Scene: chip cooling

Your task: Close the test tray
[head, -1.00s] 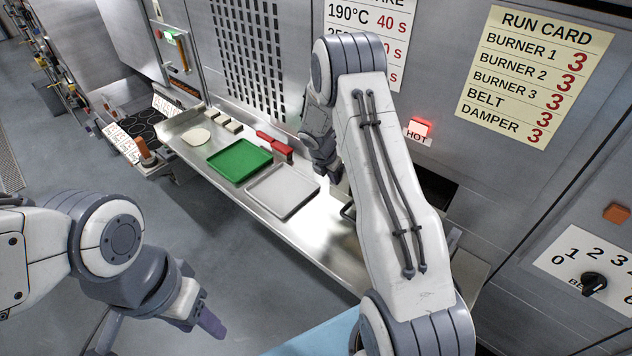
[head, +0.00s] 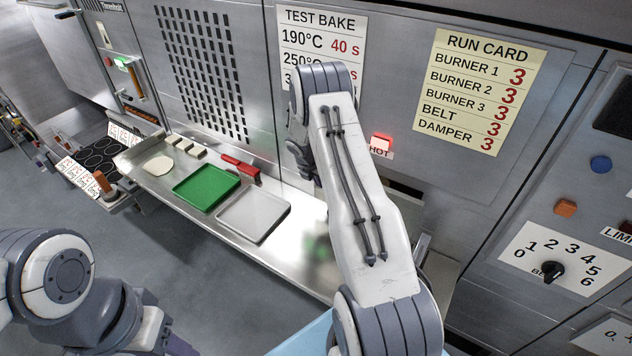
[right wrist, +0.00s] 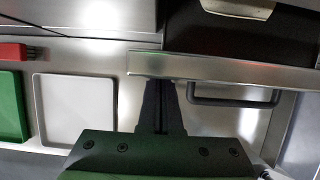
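In the right wrist view the test tray shows as a dark drawer space behind a metal front lip (right wrist: 215,67), with a dark bar handle (right wrist: 235,100) on its near side. It looks pulled out. My right gripper's dark fingers (right wrist: 160,103) are together, just left of the handle and near the lip's left part, with nothing visible between them. In the head view my right arm hides most of the tray; a dark slot (head: 405,189) shows beside it. My left gripper is mostly cut off at the bottom left of the head view.
The metal counter holds a grey tray (head: 252,214), a green tray (head: 205,186), a red-handled brush (head: 240,167) and a pale disc (head: 158,165). A lit red HOT lamp (head: 381,144) sits on the wall. A pale piece (right wrist: 238,8) shows above the dark drawer space.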

